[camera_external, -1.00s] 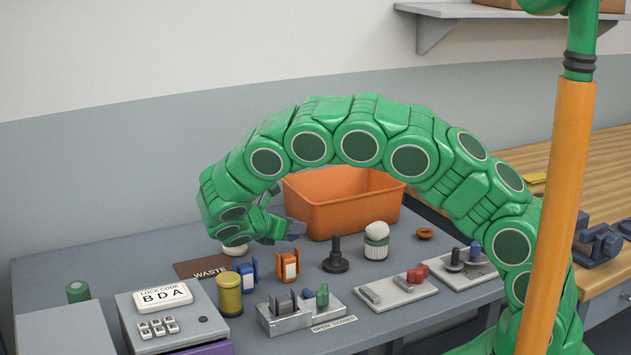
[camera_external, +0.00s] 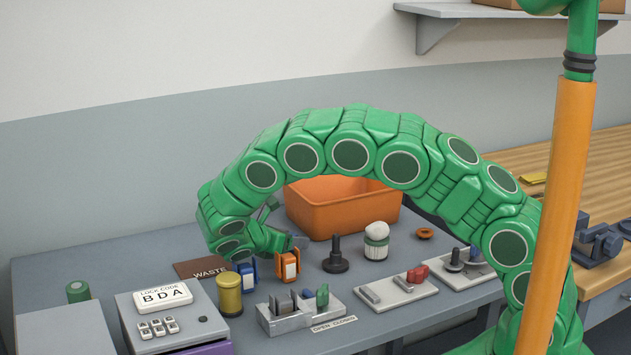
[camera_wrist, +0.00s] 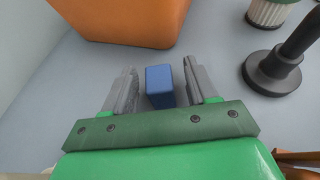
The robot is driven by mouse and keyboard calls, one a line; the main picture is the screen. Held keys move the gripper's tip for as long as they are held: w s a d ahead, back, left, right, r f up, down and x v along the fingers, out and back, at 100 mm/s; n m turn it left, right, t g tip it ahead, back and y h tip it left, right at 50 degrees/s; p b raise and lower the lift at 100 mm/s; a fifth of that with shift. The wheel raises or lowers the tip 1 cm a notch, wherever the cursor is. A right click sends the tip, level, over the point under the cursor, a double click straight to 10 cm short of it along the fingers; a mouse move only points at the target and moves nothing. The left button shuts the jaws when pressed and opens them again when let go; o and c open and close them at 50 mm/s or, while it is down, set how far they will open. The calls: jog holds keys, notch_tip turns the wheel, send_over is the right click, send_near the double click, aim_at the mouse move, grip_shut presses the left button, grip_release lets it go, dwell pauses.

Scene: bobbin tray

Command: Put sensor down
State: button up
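A small blue block, apparently the sensor (camera_wrist: 160,86), shows in the wrist view between my two grey fingers. A gap shows between it and the finger on each side, so my gripper (camera_wrist: 160,90) is open around it. The wrist view does not clearly show whether the block touches the table. In the external view my gripper (camera_external: 298,242) is low over the table, in front of the orange bin and left of the black post. The block cannot be made out clearly there.
The orange bin (camera_external: 343,215) stands behind my gripper. The black post (camera_external: 336,258) and a white-topped jar (camera_external: 376,241) stand to the right. An orange-and-white piece (camera_external: 287,267), a blue piece (camera_external: 245,271) and a yellow cylinder (camera_external: 229,295) stand close in front.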

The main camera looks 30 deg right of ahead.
jog(key=v, duration=1.2)
jog(key=shift+r, duration=0.2)
jog(key=shift+w, duration=0.1)
